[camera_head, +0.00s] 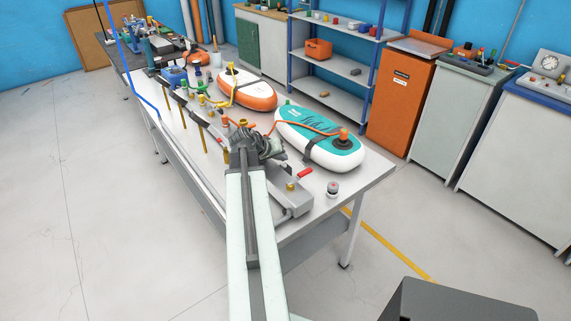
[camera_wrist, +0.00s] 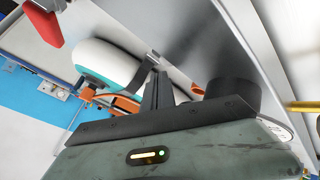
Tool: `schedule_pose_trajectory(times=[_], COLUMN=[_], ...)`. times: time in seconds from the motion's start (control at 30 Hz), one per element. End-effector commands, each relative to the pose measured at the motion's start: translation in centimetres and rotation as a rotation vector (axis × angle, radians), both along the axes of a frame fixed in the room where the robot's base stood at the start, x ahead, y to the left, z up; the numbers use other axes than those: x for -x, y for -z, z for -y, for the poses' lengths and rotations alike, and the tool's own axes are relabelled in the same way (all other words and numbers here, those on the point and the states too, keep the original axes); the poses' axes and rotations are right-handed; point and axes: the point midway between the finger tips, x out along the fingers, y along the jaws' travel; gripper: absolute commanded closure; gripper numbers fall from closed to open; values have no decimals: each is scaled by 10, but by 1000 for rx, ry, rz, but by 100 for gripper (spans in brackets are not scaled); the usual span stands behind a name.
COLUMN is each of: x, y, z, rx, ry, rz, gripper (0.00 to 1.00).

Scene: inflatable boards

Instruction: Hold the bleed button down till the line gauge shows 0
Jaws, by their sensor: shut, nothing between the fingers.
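My gripper (camera_head: 272,150) is over the near end of the workbench (camera_head: 368,182), beside the teal and white inflatable board (camera_head: 322,138). In the wrist view its dark fingers (camera_wrist: 157,90) are together, with nothing between them. A black cylinder (camera_wrist: 232,92) stands close beside the fingers; I cannot tell whether it is the bleed button. A pale rim with small print (camera_wrist: 275,130) shows partly behind my gripper body. A grey fitting (camera_head: 296,205) with a red lever (camera_head: 305,173) and a brass knob (camera_head: 291,187) lies under my arm. No line gauge reading is legible.
A small round grey piece (camera_head: 333,190) stands near the bench corner. An orange and white board (camera_head: 247,88) lies farther back, with brass and coloured valves (camera_head: 203,100) along the bench's left. A dial (camera_head: 550,62) stands on the right cabinet. Floor at left is clear.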

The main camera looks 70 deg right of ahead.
Motion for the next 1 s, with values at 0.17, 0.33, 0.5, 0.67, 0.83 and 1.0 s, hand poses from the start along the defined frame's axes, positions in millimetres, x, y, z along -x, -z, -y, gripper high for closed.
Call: schedule_pose_trajectory(times=[0.17, 0.33, 0.5, 0.67, 0.83, 1.0], x=[-3, -2, -1, 0, 0, 0], y=[-21, -38, -51, -49, -49, -50], z=[-1, -1, -1, -1, -1, -1], rx=[0, 0, 0, 0, -1, -1], ry=[-1, -1, 0, 1, 1, 1], rz=[6, 4, 1, 1, 0, 0], gripper=[100, 100, 100, 100, 100, 100])
